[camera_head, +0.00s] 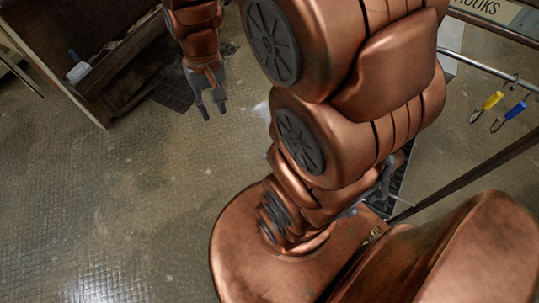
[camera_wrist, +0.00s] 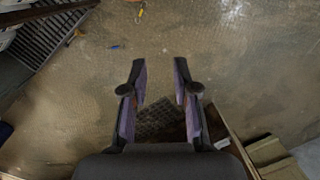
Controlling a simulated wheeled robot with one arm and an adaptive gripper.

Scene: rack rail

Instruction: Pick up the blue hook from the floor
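A blue-handled hook (camera_head: 515,110) with a metal curve shows at the right of the head view, just below a metal rail. I cannot tell there whether it hangs or lies on the floor. A small blue piece (camera_wrist: 115,47) shows in the wrist view against the floor, left of the fingers. I cannot be sure that it is the same hook. My gripper (camera_head: 211,112) points down at the upper left of the head view, far from the blue hook. In the wrist view my gripper (camera_wrist: 160,62) is open, with nothing between its fingers.
A yellow-handled hook (camera_head: 493,100) is beside the blue one. The metal rail (camera_head: 470,64) runs below a "HOOKS" sign (camera_head: 487,9). A dark wooden bench (camera_head: 112,70) stands at the upper left, near a dark floor mat (camera_wrist: 158,118). The floor at left is clear.

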